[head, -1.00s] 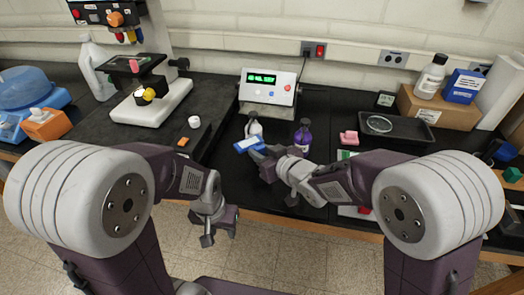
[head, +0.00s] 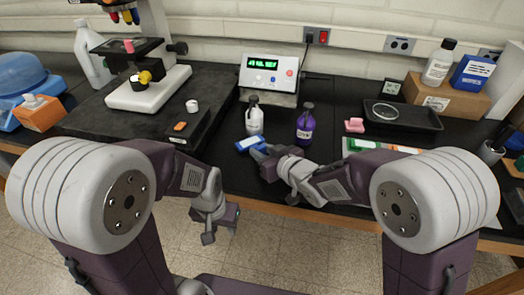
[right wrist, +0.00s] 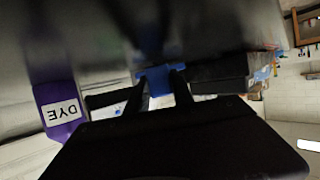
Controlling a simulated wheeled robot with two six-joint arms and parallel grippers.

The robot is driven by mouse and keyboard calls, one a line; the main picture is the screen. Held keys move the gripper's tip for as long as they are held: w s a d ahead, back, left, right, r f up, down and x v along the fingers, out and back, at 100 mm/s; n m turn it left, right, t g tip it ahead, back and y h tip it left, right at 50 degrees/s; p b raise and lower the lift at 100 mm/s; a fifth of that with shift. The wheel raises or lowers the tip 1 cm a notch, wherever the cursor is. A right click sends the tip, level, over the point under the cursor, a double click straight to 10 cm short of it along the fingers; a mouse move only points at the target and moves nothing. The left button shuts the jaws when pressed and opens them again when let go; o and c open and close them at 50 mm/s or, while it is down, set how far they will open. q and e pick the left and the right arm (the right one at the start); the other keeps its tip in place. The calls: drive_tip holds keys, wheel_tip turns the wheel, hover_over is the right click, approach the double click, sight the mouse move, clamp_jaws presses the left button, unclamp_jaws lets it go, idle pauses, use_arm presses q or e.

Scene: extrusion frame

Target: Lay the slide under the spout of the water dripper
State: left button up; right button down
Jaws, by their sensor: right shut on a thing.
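My right gripper (head: 262,153) is shut on the blue slide (head: 248,142) and holds it flat just in front of the white bottle. In the right wrist view the blue piece (right wrist: 158,80) sits between the two dark fingers. The white bottle (head: 254,119) with a dark cap stands upright behind the slide; I take it as the water dripper, but its spout is too small to make out. A purple bottle (head: 305,124), labelled DYE in the right wrist view (right wrist: 60,115), stands to its right. My left gripper (head: 219,233) hangs low before the bench, empty, its fingers apart.
A white device with a green display (head: 269,75) stands behind the bottles. A microscope (head: 148,85) is at the left. A pink block (head: 354,126) and dark tray (head: 425,122) lie to the right.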

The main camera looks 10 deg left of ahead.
drive_tip(key=shift+f+b, duration=0.35)
drive_tip(key=shift+f, duration=0.15)
drive_tip(key=c, duration=1)
unclamp_jaws()
drive_tip(key=shift+r, duration=0.1)
drive_tip(key=p+v, duration=0.1)
drive_tip(key=v, duration=0.7)
drive_tip(key=shift+d+r, duration=0.1)
drive_tip(key=shift+r, duration=0.05)
drive_tip(key=shift+s+d, duration=0.3)
drive_tip(key=shift+s, duration=0.05)
